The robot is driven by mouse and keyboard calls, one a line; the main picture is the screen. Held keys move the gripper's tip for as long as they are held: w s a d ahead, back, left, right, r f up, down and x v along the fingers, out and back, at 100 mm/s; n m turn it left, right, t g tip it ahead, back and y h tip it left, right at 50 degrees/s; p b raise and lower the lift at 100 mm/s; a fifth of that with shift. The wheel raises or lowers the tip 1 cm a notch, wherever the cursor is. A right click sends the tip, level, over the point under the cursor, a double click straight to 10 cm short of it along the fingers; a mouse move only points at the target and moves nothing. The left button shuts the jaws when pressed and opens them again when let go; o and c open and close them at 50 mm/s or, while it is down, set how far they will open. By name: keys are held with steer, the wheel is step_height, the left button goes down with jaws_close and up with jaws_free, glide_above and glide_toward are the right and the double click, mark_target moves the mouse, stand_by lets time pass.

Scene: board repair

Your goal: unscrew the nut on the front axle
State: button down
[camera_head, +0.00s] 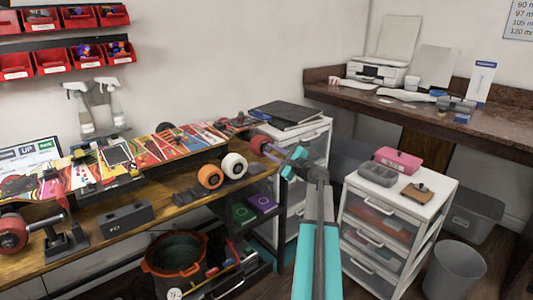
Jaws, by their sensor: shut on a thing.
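The skateboard (150,150) lies along the wooden bench with a colourful printed deck. At its right end is the front truck, with a dark red wheel (258,144) beyond the bench's right end. My gripper (272,152), with teal parts, is beside that wheel's outer side, at the axle end. Its jaws are shut at the place of the nut; the nut is too small and covered to make out. The rear truck's red wheel (12,233) shows at the far left. An orange wheel (210,176) and a white wheel (234,165) stand on the bench's front edge.
A white drawer unit (400,200) with a grey tray and a pink box stands right of my arm. Another drawer unit (310,130) is behind the gripper. An orange-rimmed bucket (174,255) sits below the bench. A grey bin (455,270) is at the lower right.

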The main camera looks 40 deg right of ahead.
steer(key=c, duration=1.5)
jaws_free()
steer(key=shift+c, duration=1.2)
steer(key=shift+r+m+p, duration=0.15)
steer(key=shift+m+p, duration=0.15)
steer(key=shift+p, duration=0.4)
steer(key=m+p, duration=0.4)
steer(key=p, duration=0.1)
steer(key=shift+p, duration=0.4)
steer(key=shift+m+p, duration=0.6)
steer(key=shift+p, duration=0.1)
steer(key=shift+m+p, duration=0.3)
steer(key=shift+p, duration=0.3)
steer(key=m+p, duration=0.2)
steer(key=p, duration=0.2)
steer(key=shift+m, duration=0.3)
